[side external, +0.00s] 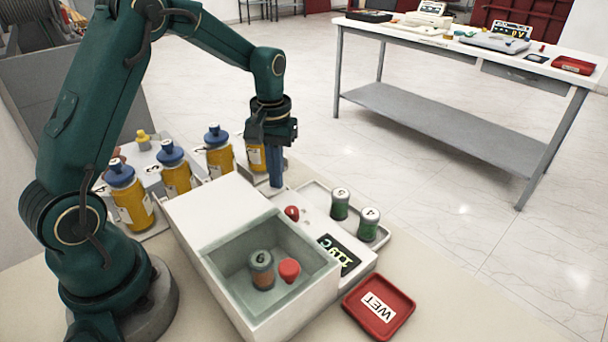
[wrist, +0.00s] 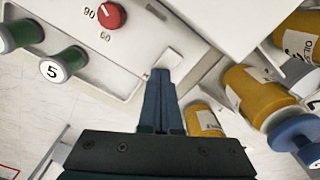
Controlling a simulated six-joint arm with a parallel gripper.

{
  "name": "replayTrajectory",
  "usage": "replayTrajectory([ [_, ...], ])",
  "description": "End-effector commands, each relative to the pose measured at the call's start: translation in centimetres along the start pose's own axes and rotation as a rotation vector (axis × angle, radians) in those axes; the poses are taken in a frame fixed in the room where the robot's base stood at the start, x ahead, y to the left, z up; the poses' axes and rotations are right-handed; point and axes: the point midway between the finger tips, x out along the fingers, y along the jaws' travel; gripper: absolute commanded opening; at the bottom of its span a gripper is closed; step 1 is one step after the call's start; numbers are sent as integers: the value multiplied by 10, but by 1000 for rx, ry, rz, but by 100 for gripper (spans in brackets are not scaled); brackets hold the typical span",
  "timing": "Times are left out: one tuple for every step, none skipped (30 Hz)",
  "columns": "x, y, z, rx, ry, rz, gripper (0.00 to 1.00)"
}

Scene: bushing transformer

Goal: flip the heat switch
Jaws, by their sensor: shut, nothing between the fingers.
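My gripper (side external: 276,184) points down at the far end of the control panel of the white heating unit (side external: 213,212), past the red knob (side external: 292,213). In the wrist view the fingers of my gripper (wrist: 160,73) are shut together and hold nothing. Their tips are beside a pale rectangular piece (wrist: 174,55) on the panel, which may be the heat switch; its position is unclear. Whether the tips touch it I cannot tell. The red knob also shows in the wrist view (wrist: 110,14), with 60 and 90 marked by it.
The unit's open bath holds a metal can (side external: 262,270) and a red object (side external: 289,269). A lit display (side external: 340,254), green canisters (side external: 340,203) and a red WET tray (side external: 379,307) are at right. Several yellow bottles (side external: 176,180) stand behind the unit.

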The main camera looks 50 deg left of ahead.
Motion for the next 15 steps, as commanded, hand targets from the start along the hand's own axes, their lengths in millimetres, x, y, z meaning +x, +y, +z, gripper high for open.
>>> replayTrajectory([
  [1,0,1,0,-4,-2,0],
  [0,0,1,0,-4,-2,0],
  [-1,0,1,0,-4,-1,0],
  [-2,0,1,0,-4,-1,0],
  [-4,0,1,0,-3,-1,0],
  [-8,0,0,0,-2,-1,0],
  [-10,0,0,0,-1,-1,0],
  [-12,0,0,0,-2,-1,0],
  [-15,0,0,0,-1,-1,0],
  [-18,0,0,0,-1,-1,0],
  [-20,0,0,0,-1,-1,0],
  [-23,0,0,0,-1,-1,0],
  [-26,0,0,0,0,-1,0],
  [-28,0,0,0,-1,-1,0],
  [-31,0,0,0,-1,-1,0],
])
